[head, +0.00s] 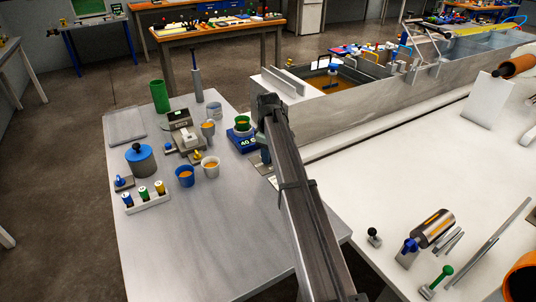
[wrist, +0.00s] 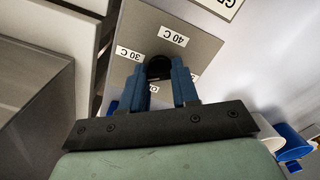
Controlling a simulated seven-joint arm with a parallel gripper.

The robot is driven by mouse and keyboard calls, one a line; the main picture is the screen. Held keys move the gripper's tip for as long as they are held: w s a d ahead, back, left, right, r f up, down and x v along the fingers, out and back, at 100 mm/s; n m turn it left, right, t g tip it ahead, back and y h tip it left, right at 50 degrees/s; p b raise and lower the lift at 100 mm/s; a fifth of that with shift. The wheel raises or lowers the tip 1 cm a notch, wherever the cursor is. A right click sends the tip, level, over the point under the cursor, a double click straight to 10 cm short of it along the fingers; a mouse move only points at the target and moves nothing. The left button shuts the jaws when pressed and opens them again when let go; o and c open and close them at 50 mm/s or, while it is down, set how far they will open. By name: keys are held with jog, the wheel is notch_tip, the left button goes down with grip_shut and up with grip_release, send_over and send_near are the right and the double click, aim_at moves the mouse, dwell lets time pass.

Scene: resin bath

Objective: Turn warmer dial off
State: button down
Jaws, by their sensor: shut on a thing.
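In the wrist view, the warmer dial (wrist: 158,66) is a small dark round knob on a grey panel (wrist: 190,57). White labels reading "40 C" and "30 C" sit around it, and another label is partly hidden behind the fingers. My gripper (wrist: 158,76) has its two blue fingers on either side of the dial, shut on it. The dial's pointer mark cannot be made out. In the head view, my arm covers the dial and most of the gripper, at the right edge of the grey table (head: 225,225).
A blue device (head: 241,143) with lit digits and a green cup stands close left of my arm. A white cup (head: 210,168) and blue cup (head: 185,177) stand further left. The resin bath trough (head: 340,123) lies right. The table's front is clear.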

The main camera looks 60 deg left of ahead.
jog(key=n, duration=0.5)
jog(key=shift+n, duration=0.3)
jog(key=n, duration=0.5)
jog(key=shift+n, duration=0.3)
jog(key=c, duration=0.8)
grip_release()
jog(key=shift+c, duration=0.2)
jog(key=shift+r, duration=0.15)
notch_tip(320, 180, up, 14)
jog(key=shift+f, duration=0.2)
